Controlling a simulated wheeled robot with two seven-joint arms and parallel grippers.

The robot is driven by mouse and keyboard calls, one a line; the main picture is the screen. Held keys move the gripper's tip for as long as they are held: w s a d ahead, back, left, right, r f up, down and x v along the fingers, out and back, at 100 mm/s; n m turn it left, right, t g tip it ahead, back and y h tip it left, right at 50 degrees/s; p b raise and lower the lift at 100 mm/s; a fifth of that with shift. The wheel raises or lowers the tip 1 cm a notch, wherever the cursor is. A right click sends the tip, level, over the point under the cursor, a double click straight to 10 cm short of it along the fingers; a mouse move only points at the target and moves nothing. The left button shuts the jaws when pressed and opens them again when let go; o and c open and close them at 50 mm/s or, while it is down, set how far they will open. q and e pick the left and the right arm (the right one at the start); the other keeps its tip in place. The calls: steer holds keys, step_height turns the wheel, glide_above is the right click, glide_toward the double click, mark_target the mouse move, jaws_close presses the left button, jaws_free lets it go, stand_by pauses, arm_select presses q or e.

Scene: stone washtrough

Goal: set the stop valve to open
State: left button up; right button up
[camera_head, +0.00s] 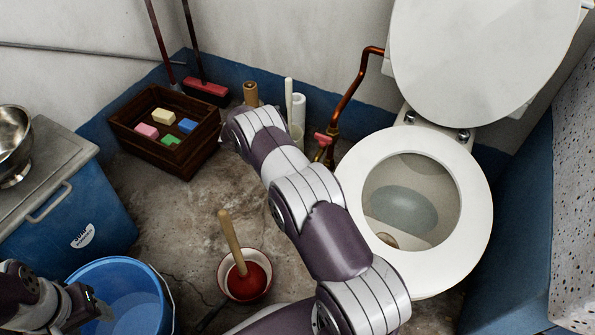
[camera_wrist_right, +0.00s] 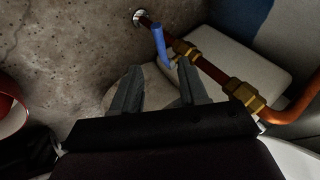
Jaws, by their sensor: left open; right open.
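In the right wrist view, a blue lever (camera_wrist_right: 160,45) stands at the copper pipe (camera_wrist_right: 212,69), near a round wall or floor flange. I cannot tell whether the valve is open or closed. My right gripper (camera_wrist_right: 158,88) is open and empty, with the blue lever beyond its fingertips, apart from them. In the head view my right arm hides that gripper.
The toilet (camera_head: 470,205) stands close right of my right arm. A plunger in a red bowl (camera_head: 247,277), a water bucket (camera_head: 122,290) and a wooden crate (camera_head: 150,150) with coloured blocks stand on the floor. Floor between crate and plunger is clear.

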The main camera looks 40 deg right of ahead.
arm_select(q)
step_height(320, 180, down, 5)
steer(key=b, duration=0.3)
steer(key=shift+r, duration=0.15)
arm_select(e)
steer(key=w+x, duration=0.1)
steer(key=x, duration=0.6)
steer(key=shift+s+d+f, duration=0.3)
steer(key=shift+s, duration=0.2)
